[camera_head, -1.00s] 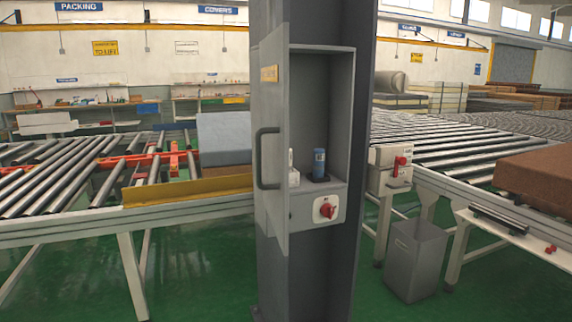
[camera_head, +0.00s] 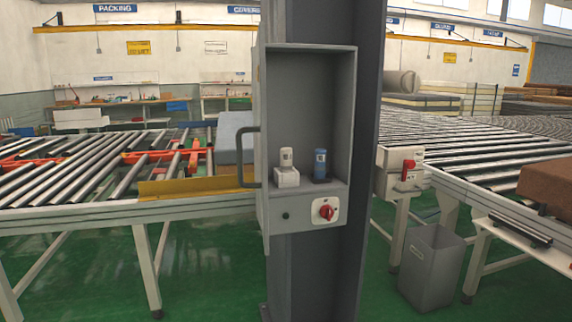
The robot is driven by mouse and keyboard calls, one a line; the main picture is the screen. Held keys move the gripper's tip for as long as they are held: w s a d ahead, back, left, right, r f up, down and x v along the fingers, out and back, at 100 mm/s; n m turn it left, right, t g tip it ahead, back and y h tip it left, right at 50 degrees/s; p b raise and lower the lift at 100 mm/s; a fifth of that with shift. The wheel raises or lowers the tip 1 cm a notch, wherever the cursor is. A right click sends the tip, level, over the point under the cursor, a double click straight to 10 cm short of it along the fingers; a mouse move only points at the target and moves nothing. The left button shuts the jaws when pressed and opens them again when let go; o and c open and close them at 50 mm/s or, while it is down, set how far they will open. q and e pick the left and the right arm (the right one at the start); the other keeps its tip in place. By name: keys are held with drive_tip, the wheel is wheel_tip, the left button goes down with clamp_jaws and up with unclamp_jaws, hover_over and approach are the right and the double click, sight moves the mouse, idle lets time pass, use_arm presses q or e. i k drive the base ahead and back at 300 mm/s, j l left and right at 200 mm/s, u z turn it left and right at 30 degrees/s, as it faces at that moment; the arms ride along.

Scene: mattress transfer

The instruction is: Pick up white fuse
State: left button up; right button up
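The white fuse (camera_head: 286,158) stands upright in a white holder (camera_head: 287,178) on the floor of an open grey cabinet (camera_head: 305,100). A blue fuse (camera_head: 320,163) stands just right of it on a dark base, a small gap apart. The cabinet is fixed to a dark grey column. Its door is swung open to the left and seen edge-on, with a dark handle (camera_head: 246,157). Neither of my grippers shows in the head view.
A red rotary switch (camera_head: 327,212) sits on the panel below the fuses. Roller conveyors (camera_head: 75,170) stand on both sides of the column. A grey bin (camera_head: 430,265) and a white box with a red switch (camera_head: 404,170) are at the right. Green floor is clear in front.

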sight(286, 152)
drive_tip(key=i+l+u, duration=0.1)
drive_tip(key=l, duration=0.2)
drive_tip(key=i+l, duration=0.2)
drive_tip(key=l, duration=0.15)
drive_tip(key=i+l+u, duration=0.15)
drive_tip(key=l, duration=0.15)
drive_tip(key=i+l, duration=0.15)
drive_tip(key=l, duration=0.2)
drive_tip(key=i+l+u, duration=0.15)
drive_tip(key=l, duration=0.2)
drive_tip(key=i+l, duration=0.1)
drive_tip(key=l, duration=0.25)
drive_tip(key=u, duration=0.05)
